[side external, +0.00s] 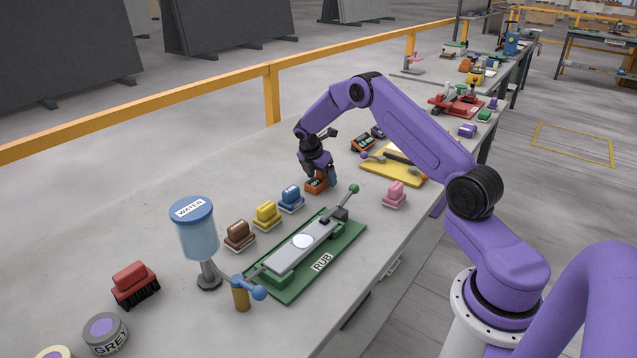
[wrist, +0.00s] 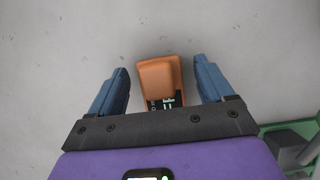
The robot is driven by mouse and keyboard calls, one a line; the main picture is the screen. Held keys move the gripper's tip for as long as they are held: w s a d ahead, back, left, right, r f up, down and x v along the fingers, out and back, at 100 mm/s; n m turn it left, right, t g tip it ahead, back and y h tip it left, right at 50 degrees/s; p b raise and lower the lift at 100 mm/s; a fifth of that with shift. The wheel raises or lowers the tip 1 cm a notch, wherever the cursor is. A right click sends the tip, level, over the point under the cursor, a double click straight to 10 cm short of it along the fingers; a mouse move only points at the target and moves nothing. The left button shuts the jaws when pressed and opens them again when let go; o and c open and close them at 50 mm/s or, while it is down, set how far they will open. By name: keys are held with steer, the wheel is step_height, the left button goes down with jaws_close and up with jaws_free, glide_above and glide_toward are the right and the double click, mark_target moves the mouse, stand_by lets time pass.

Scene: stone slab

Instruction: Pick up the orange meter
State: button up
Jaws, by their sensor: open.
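The orange meter (wrist: 161,78) lies on the grey slab between the two blue fingers of my gripper (wrist: 161,88) in the wrist view. A gap shows on each side of it, so the fingers are open and apart from it. The meter's dark display end points toward my wrist and is partly hidden by the gripper's body. In the side view the meter (side external: 317,186) sits directly beneath my gripper (side external: 322,177), which hangs low over it and hides part of it.
A green RUB fixture (side external: 345,246) stands just in front. Blue (side external: 291,197), yellow (side external: 267,214) and brown (side external: 240,234) blocks line up to the left. A pink block (side external: 395,193) sits right.

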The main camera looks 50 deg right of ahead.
steer(key=c, duration=1.2)
